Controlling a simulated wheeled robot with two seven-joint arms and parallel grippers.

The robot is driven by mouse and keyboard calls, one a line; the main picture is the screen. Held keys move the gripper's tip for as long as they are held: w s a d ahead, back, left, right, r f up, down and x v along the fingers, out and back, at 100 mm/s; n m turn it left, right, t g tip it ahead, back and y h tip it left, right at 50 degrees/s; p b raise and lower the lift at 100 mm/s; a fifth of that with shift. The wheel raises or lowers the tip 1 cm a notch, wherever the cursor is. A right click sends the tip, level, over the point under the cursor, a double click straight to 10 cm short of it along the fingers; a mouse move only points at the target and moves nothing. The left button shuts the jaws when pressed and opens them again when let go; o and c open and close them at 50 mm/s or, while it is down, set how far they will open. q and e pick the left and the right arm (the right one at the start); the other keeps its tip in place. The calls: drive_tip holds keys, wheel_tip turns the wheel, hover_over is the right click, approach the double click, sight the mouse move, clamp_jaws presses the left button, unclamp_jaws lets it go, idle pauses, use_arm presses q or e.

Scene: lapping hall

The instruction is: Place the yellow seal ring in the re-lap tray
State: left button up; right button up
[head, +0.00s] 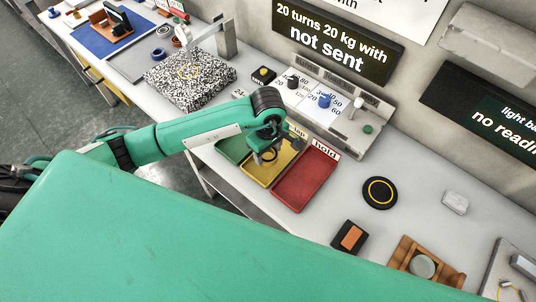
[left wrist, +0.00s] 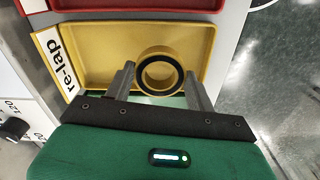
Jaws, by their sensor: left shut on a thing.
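The re-lap tray is the shallow yellow tray (head: 257,180) between a green and a red one; in the left wrist view (left wrist: 109,70) its "re-lap" label shows. My left gripper (head: 266,157) points down over this tray. It is shut on the seal ring (left wrist: 141,77), which sits between the two fingers (left wrist: 160,80) in the left wrist view. The ring looks dark on its face with a yellowish inner band. It appears over the tray floor; whether it touches the floor I cannot tell. My right gripper is not in view.
The red "hold" tray (head: 306,180) lies right beside, the green tray (head: 232,149) on the other side. A black disc with a yellow circle (head: 380,192) lies on the bench to the right.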

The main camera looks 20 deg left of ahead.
sight(268, 157)
use_arm(q)
wheel_tip(268, 157, down, 3)
drive_tip(key=shift+f+p, duration=0.15)
drive_tip(key=shift+p, duration=0.15)
drive_tip(key=shift+f, duration=0.1)
drive_tip(key=shift+f+b, duration=0.15)
drive_tip(key=shift+b, duration=0.15)
drive_tip(key=o, duration=1)
